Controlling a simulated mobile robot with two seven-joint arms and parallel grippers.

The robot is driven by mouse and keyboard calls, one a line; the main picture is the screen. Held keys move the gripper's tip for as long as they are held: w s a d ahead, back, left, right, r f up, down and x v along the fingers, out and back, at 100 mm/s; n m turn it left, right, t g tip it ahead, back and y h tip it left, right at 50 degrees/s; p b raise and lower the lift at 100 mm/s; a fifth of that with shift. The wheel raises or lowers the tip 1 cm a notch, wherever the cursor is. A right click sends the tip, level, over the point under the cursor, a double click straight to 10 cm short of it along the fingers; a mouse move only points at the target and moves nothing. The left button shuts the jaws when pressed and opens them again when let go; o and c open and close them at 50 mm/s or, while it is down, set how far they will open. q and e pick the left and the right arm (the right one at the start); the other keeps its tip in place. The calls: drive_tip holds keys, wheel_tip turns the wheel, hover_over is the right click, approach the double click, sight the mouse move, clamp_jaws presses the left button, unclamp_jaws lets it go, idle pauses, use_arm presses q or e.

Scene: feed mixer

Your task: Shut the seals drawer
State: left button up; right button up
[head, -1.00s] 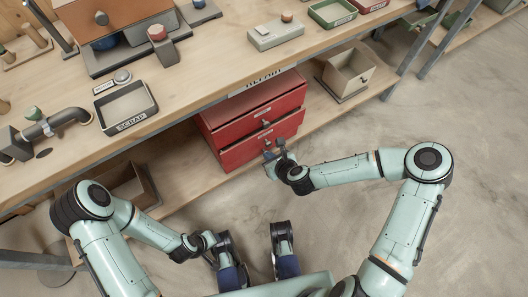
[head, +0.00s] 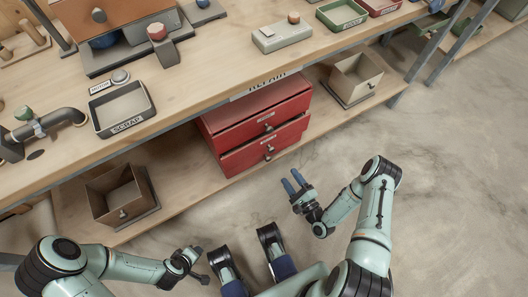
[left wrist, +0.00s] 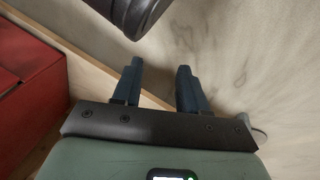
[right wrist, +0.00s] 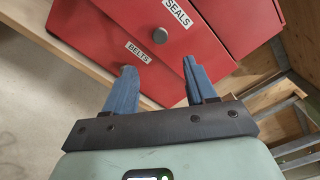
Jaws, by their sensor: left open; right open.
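The red cabinet (head: 215,118) stands on the low shelf under the bench, with two drawers one above the other. The right wrist view shows the seals drawer (right wrist: 205,48) by its SEALS label, with a round knob below it. The belts drawer (head: 240,160) is the lower one. No inside of the seals drawer shows in the head view; whether it stands slightly out is hard to tell. My right gripper (head: 292,185) is open and empty, in front of the drawers and apart from them. My left gripper (head: 200,266) is open and empty, low over the floor at left.
An open box (head: 354,77) sits right of the cabinet on the shelf, and another box (head: 108,205) sits left of it. The bench top (head: 200,85) overhangs the cabinet. The floor (head: 440,170) at right is clear.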

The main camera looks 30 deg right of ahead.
drive_tip(key=b, duration=0.1)
approach(272, 151)
drive_tip(key=w, duration=0.3)
use_arm(q)
drive_tip(key=shift+g, duration=0.4)
drive_tip(key=f, duration=0.1)
drive_tip(key=s+a+f+b, duration=0.1)
drive_tip(key=f, duration=0.2)
drive_tip(key=shift+s+a+b, duration=0.15)
drive_tip(key=shift+s+b, duration=0.15)
drive_tip(key=shift+s, duration=0.1)
use_arm(e)
drive_tip(key=w, duration=0.6)
drive_tip(key=shift+w+a+f, duration=0.15)
drive_tip(key=shift+a+f, duration=0.1)
drive_tip(key=shift+f, duration=0.05)
